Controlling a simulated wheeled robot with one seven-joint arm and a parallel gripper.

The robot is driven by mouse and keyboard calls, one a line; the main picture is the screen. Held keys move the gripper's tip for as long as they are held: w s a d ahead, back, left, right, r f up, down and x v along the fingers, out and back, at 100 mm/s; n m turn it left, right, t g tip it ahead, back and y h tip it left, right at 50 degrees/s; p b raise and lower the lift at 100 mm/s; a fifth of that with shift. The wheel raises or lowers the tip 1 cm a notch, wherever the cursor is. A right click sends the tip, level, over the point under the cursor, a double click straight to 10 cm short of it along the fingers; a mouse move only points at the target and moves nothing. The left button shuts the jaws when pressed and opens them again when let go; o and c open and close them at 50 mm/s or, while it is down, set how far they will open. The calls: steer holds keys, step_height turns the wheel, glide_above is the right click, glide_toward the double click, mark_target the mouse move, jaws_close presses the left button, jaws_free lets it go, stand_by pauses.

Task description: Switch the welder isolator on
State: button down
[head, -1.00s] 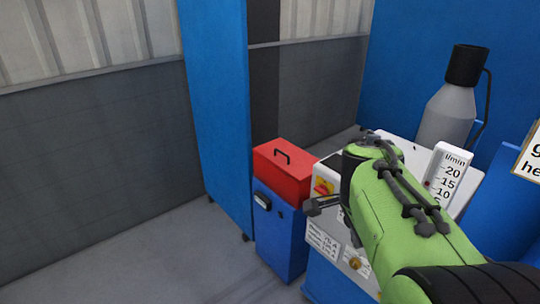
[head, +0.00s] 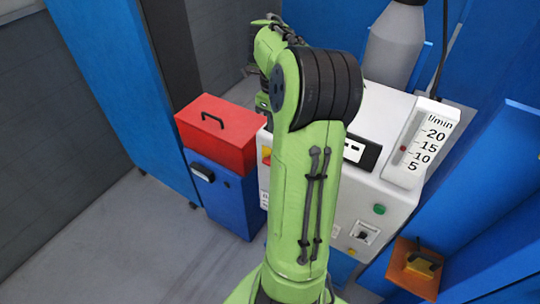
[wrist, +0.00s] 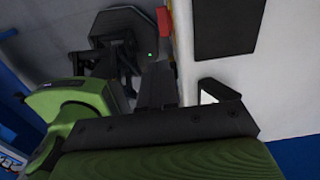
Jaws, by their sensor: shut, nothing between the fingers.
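The white welder cabinet (head: 387,200) stands right of my arm in the head view. The isolator, a red handle on a yellow plate, shows only as a small strip (head: 266,156) on the cabinet's front, left of my arm. Its handle angle is hidden now. In the wrist view a red piece (wrist: 163,22) is at the top beside a pale surface; I cannot tell whether it is the handle. My gripper (wrist: 158,77) shows as dark fingers in the wrist view, shut and empty, below and apart from the red piece. My arm hides it in the head view.
A red toolbox (head: 218,133) sits on a blue unit (head: 225,195) left of the cabinet. A flow gauge (head: 420,145), a green button (head: 379,209) and a grey cylinder (head: 395,45) are at the right. Open floor (head: 120,235) lies at the left.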

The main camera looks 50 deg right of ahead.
step_height(320, 180, down, 14)
steer(key=b, duration=0.3)
steer(key=shift+w, duration=0.15)
steer(key=shift+s+d+f+b, duration=0.1)
steer(key=shift+s+f+b, duration=0.45)
steer(key=shift+s+b, duration=0.2)
steer(key=shift+w+r, duration=0.1)
steer(key=shift+w, duration=0.05)
